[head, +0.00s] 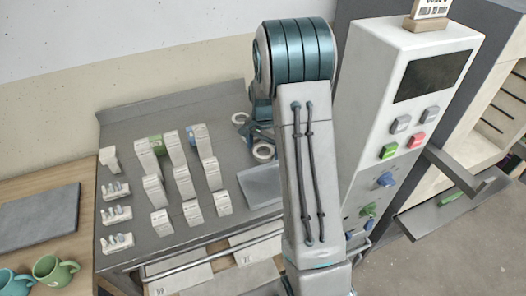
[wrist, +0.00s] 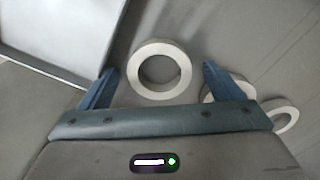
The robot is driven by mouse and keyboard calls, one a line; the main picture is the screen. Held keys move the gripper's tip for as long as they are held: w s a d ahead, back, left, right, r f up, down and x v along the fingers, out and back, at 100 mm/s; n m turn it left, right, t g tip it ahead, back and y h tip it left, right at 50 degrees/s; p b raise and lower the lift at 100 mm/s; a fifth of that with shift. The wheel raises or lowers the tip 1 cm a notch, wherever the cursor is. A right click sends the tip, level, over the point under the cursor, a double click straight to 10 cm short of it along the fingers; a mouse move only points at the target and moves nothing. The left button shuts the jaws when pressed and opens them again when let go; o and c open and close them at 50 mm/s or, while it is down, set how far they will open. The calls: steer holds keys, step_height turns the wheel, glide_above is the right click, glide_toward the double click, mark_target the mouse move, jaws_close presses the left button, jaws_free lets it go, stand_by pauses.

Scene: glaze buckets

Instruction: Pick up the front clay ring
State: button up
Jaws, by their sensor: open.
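The front clay ring (wrist: 160,45) is a pale, flat ring lying on the grey bench top. In the wrist view it sits between the two blue fingers of my open gripper (wrist: 159,72), touching neither as far as I can see. In the head view the front ring (head: 255,154) lies just behind a grey tray, and my gripper (head: 260,133) is close beside it, partly hidden by my arm. A second ring (wrist: 243,86) is partly covered by the right finger, and a third ring (wrist: 281,104) lies farther right. My gripper holds nothing.
The grey tray (wrist: 62,68) is close on the left in the wrist view. In the head view, rows of pale upright pieces (head: 183,183) stand left of the rings. A tall white machine (head: 375,110) with buttons and knobs rises at the right. Green mugs (head: 52,272) stand lower left.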

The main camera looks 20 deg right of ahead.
steer(key=c, duration=1.1)
steer(key=shift+r, duration=0.15)
